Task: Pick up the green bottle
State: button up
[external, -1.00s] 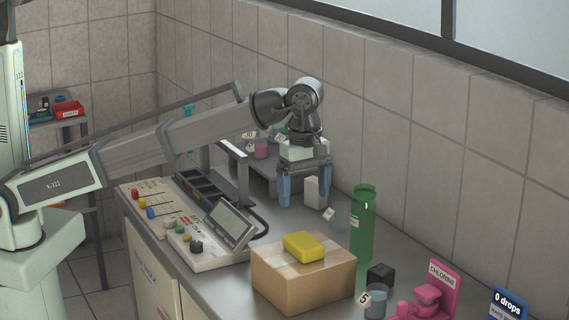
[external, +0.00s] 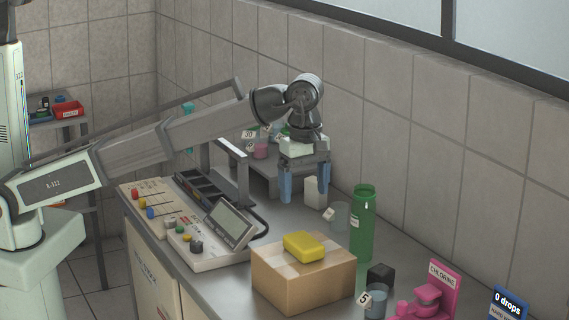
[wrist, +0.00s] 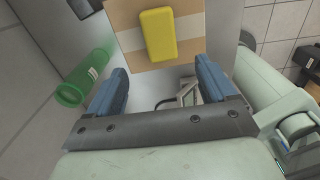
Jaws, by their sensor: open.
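The green bottle (external: 362,226) stands upright on the bench near the wall, right of the cardboard box in the external view. In the wrist view the bottle (wrist: 87,78) shows at the left, outside the fingers. My gripper (external: 305,196) points down with its two blue fingers apart and nothing between them. It is left of the bottle and farther back along the bench, apart from it. In the wrist view my gripper (wrist: 161,82) is open toward the box.
A cardboard box (external: 300,279) with a yellow sponge (external: 304,246) on top stands in front of the bottle. A clear beaker (external: 341,216), a black block (external: 380,275) and a white block (external: 313,191) are near. A control panel (external: 211,238) lies left. Pink labware (external: 430,298) is at right.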

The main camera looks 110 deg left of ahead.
notch_tip(320, 180, up, 4)
jog(key=w+a+f+n+t+h, duration=0.1)
jog(key=w+a+f+n+t, duration=0.3)
jog(key=a+t, duration=0.5)
jog(key=s+a+r+n+t+y, duration=0.4)
jog(key=s+a+n+t, duration=0.25)
jog(key=t, duration=0.25)
send_near(364, 197)
jog(key=shift+h, duration=0.4)
jog(key=shift+w+a+f, duration=0.15)
jog(key=shift+w+a, duration=0.55)
jog(key=shift+w, duration=0.9)
jog(key=shift+w+a+f, duration=0.15)
jog(key=shift+w+a, duration=0.55)
jog(key=shift+w, duration=0.9)
jog(key=shift+w+a+f, duration=0.15)
jog(key=shift+w+a, duration=0.55)
jog(key=shift+w, duration=0.95)
